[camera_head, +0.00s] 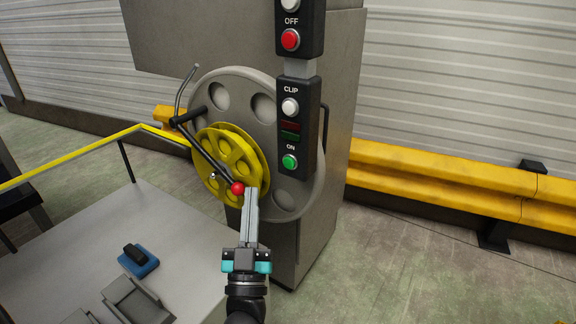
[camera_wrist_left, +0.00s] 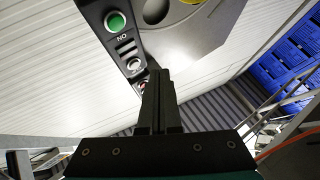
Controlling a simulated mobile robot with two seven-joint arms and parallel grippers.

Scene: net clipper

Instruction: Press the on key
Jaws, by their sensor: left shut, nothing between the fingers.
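The green ON key (camera_head: 289,162) sits near the bottom of a black control box (camera_head: 300,127) on the grey machine, below the white CLIP button (camera_head: 290,107). In the left wrist view the ON key (camera_wrist_left: 116,21) shows at the upper left, upside down. My left gripper (camera_head: 250,192) is shut and empty. In the head view its fingertips are below and left of the ON key, in front of the wheel. In the left wrist view the gripper (camera_wrist_left: 160,75) points up the middle, with the key apart from it. My right gripper is not in view.
A red OFF button (camera_head: 290,39) is on the upper box. A grey wheel with a yellow hub (camera_head: 230,165) and a red-knobbed lever (camera_head: 237,188) are left of the box. A grey table (camera_head: 80,235) stands at lower left; a yellow guard rail (camera_head: 440,175) runs right.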

